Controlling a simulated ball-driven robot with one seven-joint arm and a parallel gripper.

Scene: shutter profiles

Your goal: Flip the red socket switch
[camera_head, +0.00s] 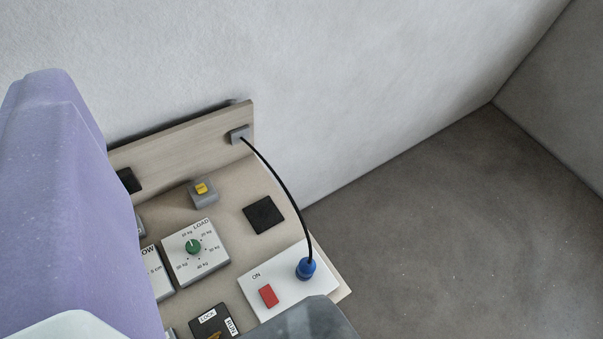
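The red socket switch (268,295) is a small red rocker on a white plate (250,302) near the bench's right end. The word ON is printed on the plate just above it. A blue plug (306,268) with a black cable stands on the same plate, to the right of the switch. A grey rounded part at the bottom edge, which may be my gripper, covers the plate's lower corner. No fingertips show, so its opening and its distance from the switch cannot be told.
The black cable (284,185) arcs up to a grey box (239,134) on the wooden backboard. A green LOAD knob (193,246), a yellow button (201,188), a black square (263,215) and a LOCK/RUN switch (213,322) share the panel. Bare floor lies right. My purple arm hides the left.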

